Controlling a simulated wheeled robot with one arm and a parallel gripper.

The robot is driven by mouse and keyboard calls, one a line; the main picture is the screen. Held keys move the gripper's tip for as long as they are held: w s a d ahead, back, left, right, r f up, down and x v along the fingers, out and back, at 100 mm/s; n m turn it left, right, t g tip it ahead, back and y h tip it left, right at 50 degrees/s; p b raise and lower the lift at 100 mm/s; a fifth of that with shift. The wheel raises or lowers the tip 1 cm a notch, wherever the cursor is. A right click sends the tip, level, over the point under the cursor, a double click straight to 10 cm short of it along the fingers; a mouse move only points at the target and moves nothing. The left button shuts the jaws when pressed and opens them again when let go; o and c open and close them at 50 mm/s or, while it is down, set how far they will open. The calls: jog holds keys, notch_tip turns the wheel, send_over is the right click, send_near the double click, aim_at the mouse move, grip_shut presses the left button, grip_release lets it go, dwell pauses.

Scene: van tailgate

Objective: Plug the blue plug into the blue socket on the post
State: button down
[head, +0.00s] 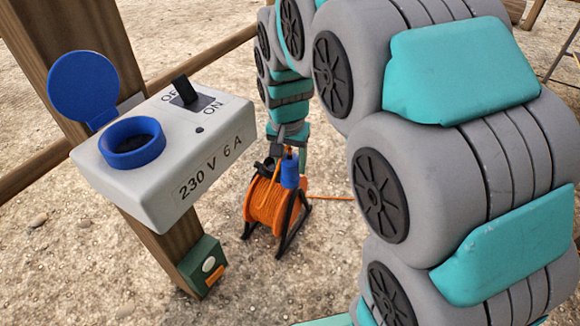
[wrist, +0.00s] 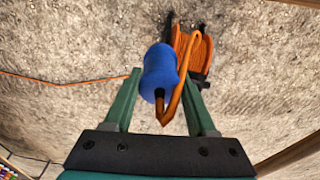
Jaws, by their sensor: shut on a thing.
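The blue socket (head: 132,142) is a round ring on a white box (head: 186,150) fixed to the wooden post (head: 165,245). Its round blue lid (head: 82,88) stands open behind it. My gripper (head: 288,153) hangs to the right of the box in the head view, apart from it, and is shut on the blue plug (head: 290,174). In the wrist view the plug (wrist: 159,72) sits between the green fingers of my gripper (wrist: 163,82), with the orange cable (wrist: 173,103) looping beside it. The plug's front end is hard to make out.
An orange cable reel (head: 268,204) on a black stand is on the gravel. The box has a black switch lever (head: 184,88) by the OFF and ON marks. A small green box (head: 202,266) is lower on the post. Wooden rails (head: 204,58) run behind.

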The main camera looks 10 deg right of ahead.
notch_tip(320, 180, up, 36)
jog(key=p, duration=1.4)
jog(key=shift+r, duration=0.2)
dwell(0.5)
jog(key=shift+s, duration=0.1)
